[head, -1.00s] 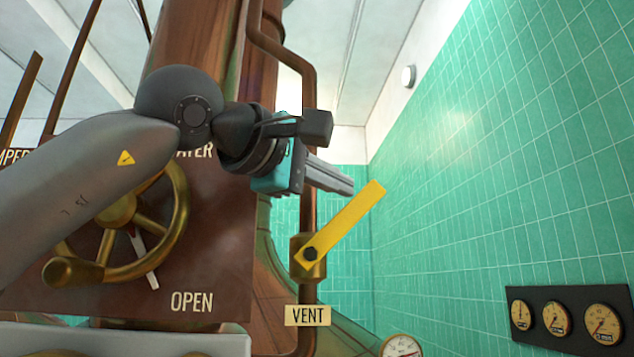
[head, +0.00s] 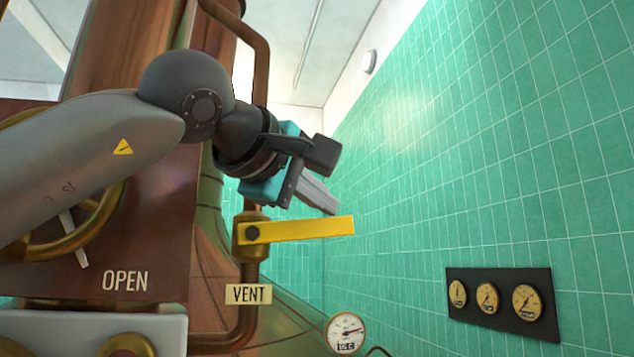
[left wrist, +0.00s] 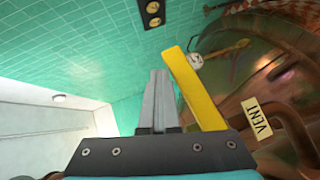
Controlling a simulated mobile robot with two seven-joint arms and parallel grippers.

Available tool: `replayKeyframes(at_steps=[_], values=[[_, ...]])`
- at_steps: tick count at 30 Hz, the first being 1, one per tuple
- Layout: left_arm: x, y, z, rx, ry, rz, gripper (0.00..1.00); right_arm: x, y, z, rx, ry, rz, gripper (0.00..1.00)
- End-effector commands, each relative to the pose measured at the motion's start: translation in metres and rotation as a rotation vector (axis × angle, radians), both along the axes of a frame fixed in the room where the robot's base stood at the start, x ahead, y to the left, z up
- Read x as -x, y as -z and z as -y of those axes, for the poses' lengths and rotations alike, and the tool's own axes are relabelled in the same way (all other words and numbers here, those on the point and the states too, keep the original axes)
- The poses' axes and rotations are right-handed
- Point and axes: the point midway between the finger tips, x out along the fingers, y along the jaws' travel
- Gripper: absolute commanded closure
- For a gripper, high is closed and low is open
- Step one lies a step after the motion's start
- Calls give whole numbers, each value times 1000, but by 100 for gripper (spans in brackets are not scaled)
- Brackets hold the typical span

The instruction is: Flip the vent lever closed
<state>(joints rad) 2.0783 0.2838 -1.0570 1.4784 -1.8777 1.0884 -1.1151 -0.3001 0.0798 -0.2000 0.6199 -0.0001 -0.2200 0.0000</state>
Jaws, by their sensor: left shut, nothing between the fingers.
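The yellow vent lever (head: 300,229) points right and is almost level, turning on a brass valve body (head: 250,226) on a copper pipe. A VENT label (head: 248,294) sits just below the valve. My left gripper (head: 326,207) is shut and empty. Its fingertips are at the upper side of the lever, near its free end; whether they touch it I cannot tell. In the left wrist view the shut fingers (left wrist: 157,100) are beside the yellow lever (left wrist: 196,90), on its left. The right gripper is not in view.
A brown panel marked OPEN (head: 125,281) with a brass handwheel (head: 75,235) is at the left, partly behind my left arm. A round gauge (head: 345,332) is below the lever. A gauge board (head: 503,303) hangs on the green tiled wall. Space right of the lever looks free.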

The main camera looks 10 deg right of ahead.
Motion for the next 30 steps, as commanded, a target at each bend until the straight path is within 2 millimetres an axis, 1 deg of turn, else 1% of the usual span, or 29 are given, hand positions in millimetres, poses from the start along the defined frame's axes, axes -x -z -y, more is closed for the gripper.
replayKeyframes(at_steps=[7,21,26,30], values=[[0,4,2,-38,1,-2,100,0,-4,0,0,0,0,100],[0,4,1,-40,1,-2,100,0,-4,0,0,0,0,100],[3,-5,0,-38,1,0,100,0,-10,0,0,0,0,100],[10,-20,-3,-38,5,2,100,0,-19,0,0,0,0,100]])
